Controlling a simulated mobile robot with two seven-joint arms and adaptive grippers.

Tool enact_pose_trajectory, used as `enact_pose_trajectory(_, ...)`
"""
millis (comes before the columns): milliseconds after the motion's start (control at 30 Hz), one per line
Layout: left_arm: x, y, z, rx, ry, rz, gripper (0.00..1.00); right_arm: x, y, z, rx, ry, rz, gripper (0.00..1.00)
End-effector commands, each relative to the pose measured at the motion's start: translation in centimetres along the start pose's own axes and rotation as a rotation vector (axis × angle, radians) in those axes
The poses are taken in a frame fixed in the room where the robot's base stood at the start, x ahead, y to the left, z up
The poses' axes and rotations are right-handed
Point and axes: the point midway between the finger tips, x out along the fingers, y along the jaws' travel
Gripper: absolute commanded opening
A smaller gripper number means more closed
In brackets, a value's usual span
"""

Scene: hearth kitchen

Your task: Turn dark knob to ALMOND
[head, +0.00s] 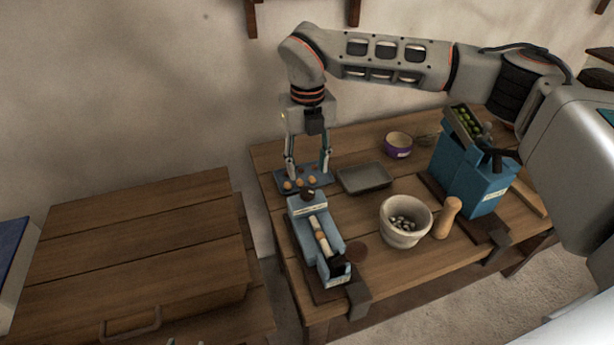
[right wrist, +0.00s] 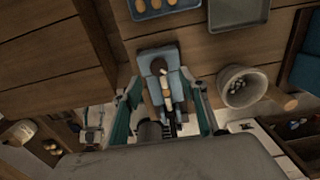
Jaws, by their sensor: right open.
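The dark knob (head: 308,195) is a round dark cap on the back end of a narrow blue device (head: 334,271) on the table. It also shows in the right wrist view (right wrist: 160,66), just beyond my fingertips. I cannot read any ALMOND marking. My right gripper (head: 307,172) points down above the back end of the device. Its fingers are apart and empty, one on each side of the device in the right wrist view (right wrist: 167,88). Only small tips of what looks like my left gripper (head: 185,342) show at the bottom edge.
A blue tray with several brown pieces (head: 318,181) lies behind the device. A grey tray (head: 365,178), a mortar (head: 405,228), a pestle (head: 447,217), a purple bowl (head: 398,145) and a larger blue machine (head: 465,180) stand to the right. A wooden cabinet (head: 130,250) is at the left.

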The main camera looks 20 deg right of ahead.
Motion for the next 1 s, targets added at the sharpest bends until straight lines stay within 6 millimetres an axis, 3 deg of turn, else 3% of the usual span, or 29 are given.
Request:
enact_pose_trajectory(167,-0.3,0.1,0.9,0.003,-0.021,0.004,0.4,2.8,0.1,-0.2,-0.003,0.006,0.002,0.43)
enact_pose_trajectory(400,-0.5,0.0,0.2,0.004,-0.015,0.002,0.4,6.0,0.1,-0.1,-0.002,0.004,0.004,0.43)
enact_pose_trajectory(833,-0.4,-0.3,-0.2,0.003,-0.01,-0.003,0.4,7.1,0.2,-0.1,-0.003,0.001,0.004,0.43)
enact_pose_trajectory(1000,-0.4,-0.3,-0.2,0.002,-0.01,-0.003,0.4,7.1,0.2,-0.1,-0.004,0.002,0.004,0.04)
